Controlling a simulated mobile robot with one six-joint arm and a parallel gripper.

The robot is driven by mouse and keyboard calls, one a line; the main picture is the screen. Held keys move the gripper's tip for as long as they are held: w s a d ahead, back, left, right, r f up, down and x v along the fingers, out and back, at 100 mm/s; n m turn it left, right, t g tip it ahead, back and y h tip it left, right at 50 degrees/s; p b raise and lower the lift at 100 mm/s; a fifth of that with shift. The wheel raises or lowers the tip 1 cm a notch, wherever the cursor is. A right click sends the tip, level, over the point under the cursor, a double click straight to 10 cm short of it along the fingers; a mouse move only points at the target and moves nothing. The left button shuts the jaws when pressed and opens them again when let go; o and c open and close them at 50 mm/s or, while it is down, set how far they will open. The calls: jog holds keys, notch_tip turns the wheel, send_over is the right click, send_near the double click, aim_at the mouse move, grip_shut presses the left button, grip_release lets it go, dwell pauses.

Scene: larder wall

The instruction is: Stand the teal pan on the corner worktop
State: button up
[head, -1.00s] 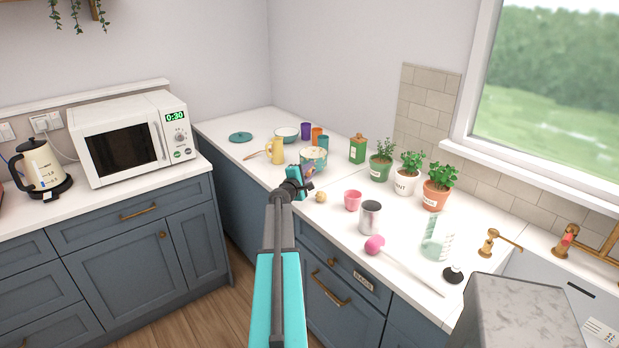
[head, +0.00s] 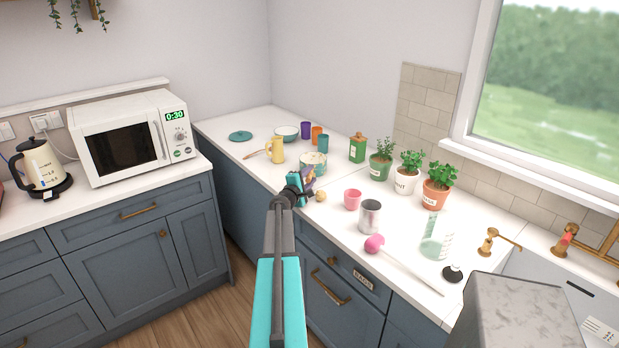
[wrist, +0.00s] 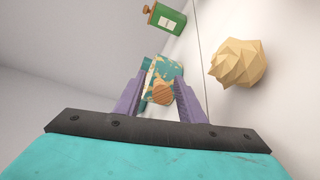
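The teal pan (head: 316,158), mottled with cream patches, stands on the white corner worktop (head: 222,128). In the wrist view the pan (wrist: 171,70) shows ahead between my fingers, with a round wooden handle end (wrist: 162,93) pointing at me. My gripper (head: 310,178) is just in front of the pan in the head view. In the wrist view its purple fingers (wrist: 161,88) are apart, one on each side of the handle end. I cannot tell whether they touch it. My gripper hides part of the pan's near side in the head view.
A faceted tan object (wrist: 237,62) lies close on the right.

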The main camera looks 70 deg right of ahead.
aim_at(307, 179)
jog(key=shift+r, duration=0.15)
jog(key=shift+w+a+b, duration=0.1)
jog(key=shift+a+b, duration=0.3)
jog(key=shift+a, duration=1.15)
jog(key=shift+w+a+r+b, duration=0.15)
jog(key=shift+a+b, duration=0.3)
jog(key=shift+a, duration=1)
jog(key=shift+w+a+r+b, duration=0.15)
jog(key=shift+a+b, duration=0.25)
jog(key=shift+a, duration=1.1)
jog(key=shift+w+a+r+b, duration=0.15)
jog(key=shift+a+b, duration=0.3)
jog(key=shift+a, duration=1)
jog(key=shift+f, duration=0.1)
